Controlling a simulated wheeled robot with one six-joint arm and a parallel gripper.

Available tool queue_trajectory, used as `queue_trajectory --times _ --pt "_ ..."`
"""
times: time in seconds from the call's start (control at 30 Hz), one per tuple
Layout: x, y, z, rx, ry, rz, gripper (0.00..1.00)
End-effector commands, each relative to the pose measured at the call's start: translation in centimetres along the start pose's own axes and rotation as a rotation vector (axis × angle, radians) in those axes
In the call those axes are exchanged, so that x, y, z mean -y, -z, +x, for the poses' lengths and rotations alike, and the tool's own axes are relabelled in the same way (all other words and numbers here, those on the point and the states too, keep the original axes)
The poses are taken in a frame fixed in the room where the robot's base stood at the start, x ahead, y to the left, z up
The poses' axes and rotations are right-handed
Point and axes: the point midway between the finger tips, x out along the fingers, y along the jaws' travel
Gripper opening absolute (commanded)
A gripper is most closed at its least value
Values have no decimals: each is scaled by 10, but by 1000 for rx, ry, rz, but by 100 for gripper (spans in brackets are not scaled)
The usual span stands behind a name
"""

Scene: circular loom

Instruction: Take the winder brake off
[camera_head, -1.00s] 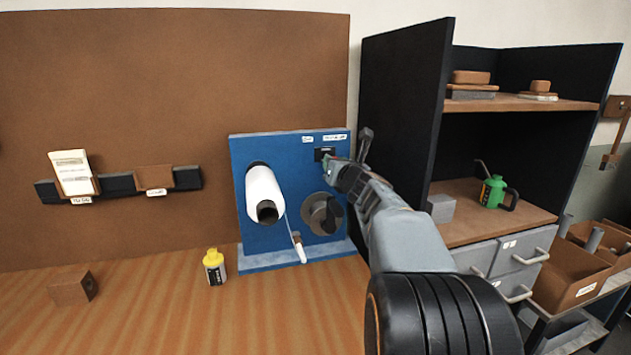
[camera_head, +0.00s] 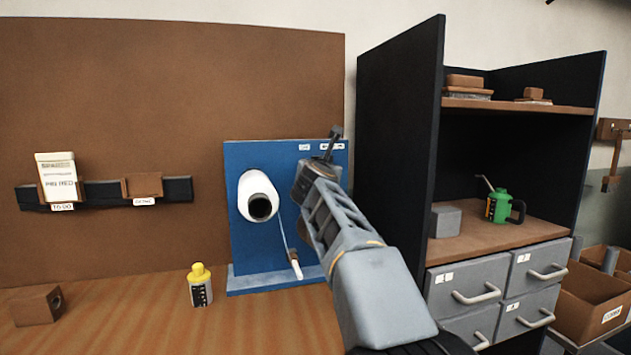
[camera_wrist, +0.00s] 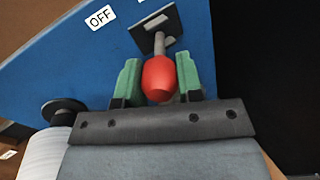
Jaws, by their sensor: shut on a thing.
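The winder is a blue upright panel (camera_head: 240,215) at the back of the bench. In the wrist view its lever has a red knob (camera_wrist: 158,80) on a grey stem that comes out of a dark square plate (camera_wrist: 155,30). An OFF label (camera_wrist: 100,18) is left of the plate. My gripper (camera_wrist: 158,76) has its green fingers on both sides of the red knob and is shut on it.
A white roll (camera_head: 258,195) sticks out of the panel, with a thread down to a small white-tipped piece (camera_head: 295,265). A yellow-capped bottle (camera_head: 200,286) and a brown block (camera_head: 36,305) stand on the bench. A dark cabinet (camera_head: 400,150) rises close on the right.

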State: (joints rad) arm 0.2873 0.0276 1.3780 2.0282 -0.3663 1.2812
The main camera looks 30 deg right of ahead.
Motion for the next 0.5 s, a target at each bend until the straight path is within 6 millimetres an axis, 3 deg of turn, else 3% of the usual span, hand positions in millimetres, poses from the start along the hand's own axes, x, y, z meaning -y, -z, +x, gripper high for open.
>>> queue_trajectory --times 0.5 --pt "-6 0 0 20 76 2 0"
